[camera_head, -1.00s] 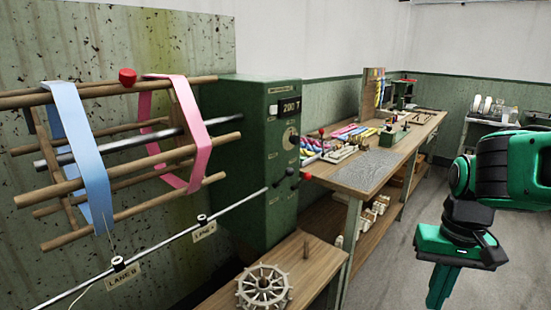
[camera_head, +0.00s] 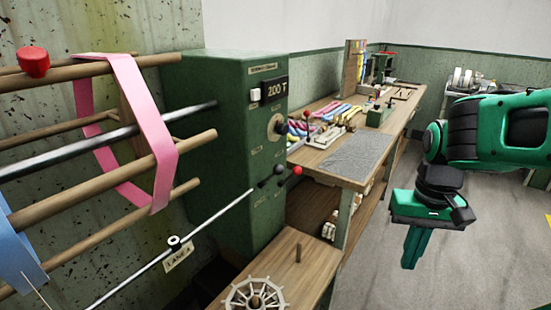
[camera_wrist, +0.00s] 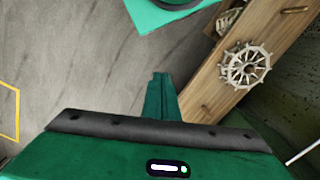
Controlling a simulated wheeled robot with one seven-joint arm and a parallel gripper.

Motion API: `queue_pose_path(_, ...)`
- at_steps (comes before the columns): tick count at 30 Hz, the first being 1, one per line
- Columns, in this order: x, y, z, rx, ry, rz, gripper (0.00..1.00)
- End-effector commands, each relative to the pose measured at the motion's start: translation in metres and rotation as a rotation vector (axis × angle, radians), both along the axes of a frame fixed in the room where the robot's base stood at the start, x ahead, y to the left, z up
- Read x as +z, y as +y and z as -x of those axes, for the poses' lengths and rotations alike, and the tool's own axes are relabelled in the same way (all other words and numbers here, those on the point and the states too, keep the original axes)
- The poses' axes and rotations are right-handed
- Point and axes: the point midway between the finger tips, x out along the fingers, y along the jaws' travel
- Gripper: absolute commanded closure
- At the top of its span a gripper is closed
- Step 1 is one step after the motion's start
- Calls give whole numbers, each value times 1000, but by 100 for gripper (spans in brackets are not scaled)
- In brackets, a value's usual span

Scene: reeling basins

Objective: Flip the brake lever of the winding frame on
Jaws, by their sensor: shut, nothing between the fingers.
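The winding frame's green control box (camera_head: 225,140) stands left of centre in the head view. Low on its right side are a lever with a red ball end (camera_head: 296,171) and a black knob (camera_head: 278,170) beside it. The labels there are too small to read, so I cannot tell for sure which is the brake lever. The reel's wooden bars (camera_head: 150,160) carry a pink band (camera_head: 140,110) and a blue band (camera_head: 14,262). My gripper (camera_head: 412,264) points down, shut and empty, well to the right of the box. In the wrist view its fingers (camera_wrist: 160,90) are together over bare floor.
A low wooden bench (camera_head: 290,262) with a spoked wheel (camera_head: 256,295) stands before the box; the wheel also shows in the wrist view (camera_wrist: 246,65). A long workbench (camera_head: 330,180) runs behind. A thin guide rod (camera_head: 150,262) crosses at front left. Grey floor lies clear below my gripper.

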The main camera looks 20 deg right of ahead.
Motion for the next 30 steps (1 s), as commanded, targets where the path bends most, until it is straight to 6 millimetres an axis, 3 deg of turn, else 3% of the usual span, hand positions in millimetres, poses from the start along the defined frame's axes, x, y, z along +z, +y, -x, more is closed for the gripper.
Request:
queue_pose_path(2, 9, -1, -1, 20, -35, 6, 100)
queue_pose_path(5, 23, -3, -46, 95, -106, 21, 100)
queue_pose_path(8, 47, 6, -119, 219, -226, 35, 100)
queue_pose_path(12, 87, 42, -228, 411, -426, 32, 100)
queue_pose_path(15, 114, 75, -289, 526, -550, 14, 100)
queue_pose_path(18, 135, 106, -330, 610, -645, -10, 100)
queue_pose_path(23, 153, 132, -359, 673, -722, -32, 100)
queue_pose_path(30, 154, 134, -362, 679, -729, -34, 100)
